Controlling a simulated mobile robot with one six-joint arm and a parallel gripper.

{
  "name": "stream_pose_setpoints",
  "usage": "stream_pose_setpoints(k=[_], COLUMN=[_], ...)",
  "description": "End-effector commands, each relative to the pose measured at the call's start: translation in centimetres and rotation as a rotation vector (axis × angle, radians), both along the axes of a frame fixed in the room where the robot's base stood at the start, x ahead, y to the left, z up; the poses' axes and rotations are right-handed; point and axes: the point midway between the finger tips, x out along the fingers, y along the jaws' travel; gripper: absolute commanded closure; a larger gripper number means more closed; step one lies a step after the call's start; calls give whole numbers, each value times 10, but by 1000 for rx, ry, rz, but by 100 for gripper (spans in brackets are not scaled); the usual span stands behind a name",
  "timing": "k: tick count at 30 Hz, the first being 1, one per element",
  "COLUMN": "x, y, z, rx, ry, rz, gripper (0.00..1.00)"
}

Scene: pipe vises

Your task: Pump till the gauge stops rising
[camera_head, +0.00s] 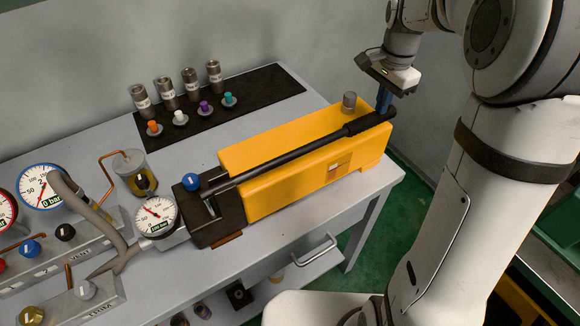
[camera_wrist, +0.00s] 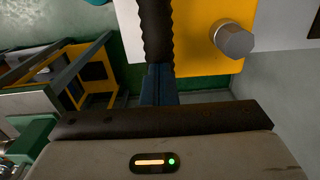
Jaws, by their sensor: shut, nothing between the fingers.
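A yellow hand pump (camera_head: 300,160) lies on the grey bench, with a dark head block (camera_head: 215,215) at its left end. Its long black lever (camera_head: 290,155) lies low along the body, grip end at the right. A gauge (camera_head: 156,216) with a white dial and a green label stands left of the head; its red needle points to the upper left. My gripper (camera_head: 384,100) is shut and empty at the lever's grip end. In the wrist view its blue fingers (camera_wrist: 159,85) meet the black grip (camera_wrist: 157,30); I cannot tell whether they touch.
A blue knob (camera_head: 191,181) sits on the pump head. A blue-rimmed gauge (camera_head: 42,187) and a valve block (camera_head: 60,250) with coloured knobs stand at the left. Several metal fittings on a black mat (camera_head: 265,92) are behind the pump. A grey hose (camera_head: 95,215) runs at the left.

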Motion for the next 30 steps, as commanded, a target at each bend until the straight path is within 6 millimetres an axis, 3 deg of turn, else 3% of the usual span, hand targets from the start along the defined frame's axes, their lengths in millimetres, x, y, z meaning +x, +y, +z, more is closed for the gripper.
stream_pose_setpoints(k=[1, 5, 18, 25, 30], x=[-2, -2, -5, -6, -8], y=[0, 0, 6, 7, 11], z=[-6, 1, 70, 74, 95], rx=[-1, -1, 0, 0, -1], ry=[12, 13, 7, 6, 4], rz=[0, 0, 1, 0, 1], gripper=[100, 100, 100, 100, 100])
